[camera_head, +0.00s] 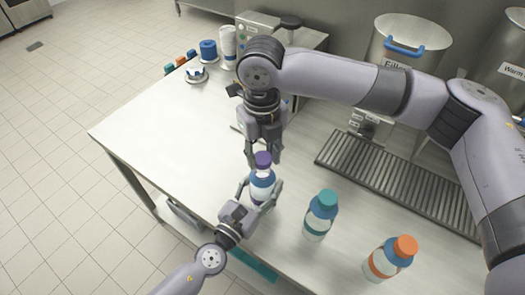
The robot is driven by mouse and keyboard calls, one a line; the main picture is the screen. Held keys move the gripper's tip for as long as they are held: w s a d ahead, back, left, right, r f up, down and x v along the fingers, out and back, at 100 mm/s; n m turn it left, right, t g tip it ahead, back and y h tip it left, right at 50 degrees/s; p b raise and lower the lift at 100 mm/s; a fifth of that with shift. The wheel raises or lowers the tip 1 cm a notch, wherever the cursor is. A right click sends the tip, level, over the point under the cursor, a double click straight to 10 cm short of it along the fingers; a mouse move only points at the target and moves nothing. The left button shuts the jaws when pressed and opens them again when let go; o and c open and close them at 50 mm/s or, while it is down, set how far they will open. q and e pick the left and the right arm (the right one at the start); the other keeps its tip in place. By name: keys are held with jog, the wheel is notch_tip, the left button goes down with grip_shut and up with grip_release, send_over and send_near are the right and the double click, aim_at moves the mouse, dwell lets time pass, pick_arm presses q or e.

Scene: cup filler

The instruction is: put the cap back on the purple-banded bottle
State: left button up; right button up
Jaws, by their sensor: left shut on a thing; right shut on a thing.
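The bottle (261,181) stands near the table's front edge, with a blue upper part and a paler body. Its band is mostly hidden by my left gripper. My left gripper (261,193) is shut around the bottle's body from the front. The purple cap (263,159) is directly above the bottle's mouth, with a pale strip between it and the blue part. My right gripper (264,154) points down from above and is shut on the cap. I cannot tell whether the cap touches or sits on the neck.
A teal-capped bottle (321,214) and an orange-capped bottle (388,259) stand to the right. A ribbed drip tray (390,185) lies before the large metal filler (408,50). Small coloured items and a blue-topped container (208,51) are at the back left. The table's left part is clear.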

jog(key=shift+f, duration=0.85)
jog(key=shift+f, duration=0.55)
pick_arm(q)
grip_shut()
